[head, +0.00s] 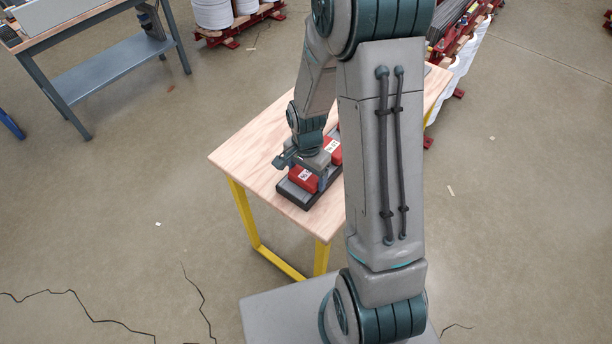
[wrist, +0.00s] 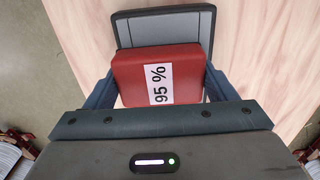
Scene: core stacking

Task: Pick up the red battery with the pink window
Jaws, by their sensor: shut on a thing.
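A red battery (wrist: 130,75) with a white label reading "95 %" is between the two fingers of my gripper (wrist: 158,88) in the wrist view. The fingers are shut on its two sides. No pink window shows on the faces I can see. In the head view this red battery (head: 301,181) shows at the near end of a dark tray (head: 298,199), under my gripper (head: 306,168). A second red battery (head: 333,148) is farther back, partly hidden by my arm. I cannot tell whether the held battery touches the tray.
The tray lies on a wooden table (head: 245,150) with yellow legs. The table's left part is bare, and my arm hides much of its right side. A workbench (head: 105,75) stands at the upper left. Pallets with white spools (head: 212,14) are at the back.

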